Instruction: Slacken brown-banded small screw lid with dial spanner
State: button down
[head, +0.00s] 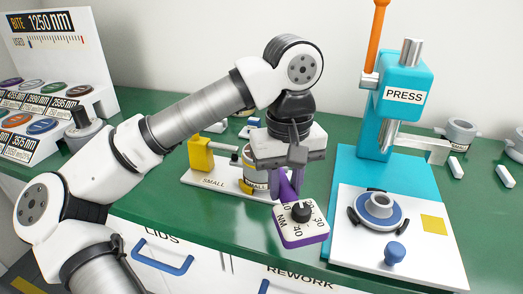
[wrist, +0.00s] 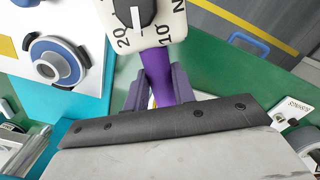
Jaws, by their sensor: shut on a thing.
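My gripper (head: 288,180) is shut on the purple handle of the dial spanner (head: 301,224) and holds it in front of the small fixture, toward the counter's front edge. The spanner's white dial face has a black knob and numbers with "NM". In the wrist view the purple handle (wrist: 157,75) runs between my fingers, with the dial head (wrist: 150,22) beyond them. A small canister (head: 251,172) with a yellowish band stands on the white fixture base marked SMALL (head: 209,182), beside a yellow clamp (head: 200,154). My gripper partly hides the canister, and I cannot make out its lid clearly.
The turquoise press (head: 403,95) with an orange lever stands to the right, its white plate (head: 345,250) carrying a blue-ringed part. A bite-dial stand (head: 45,75) is at the far left. Grey canisters stand at the back right. Drawers marked LIDS (head: 155,262) and REWORK lie below.

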jog(key=shift+w+d, duration=0.15)
jog(key=shift+d, duration=0.2)
jog(key=shift+a+m, duration=0.3)
jog(key=shift+a, duration=0.4)
dwell(0.4)
jog(key=c, duration=1.8)
grip_release()
grip_shut()
jog(key=shift+s, duration=0.2)
jog(key=shift+a+r, duration=0.15)
jog(key=shift+a, duration=0.1)
jog(key=shift+r+p, duration=1.15)
jog(key=shift+r, duration=0.1)
notch_tip(320, 180, up, 7)
jog(key=p, duration=0.5)
jog(key=shift+f, duration=0.2)
dwell(0.6)
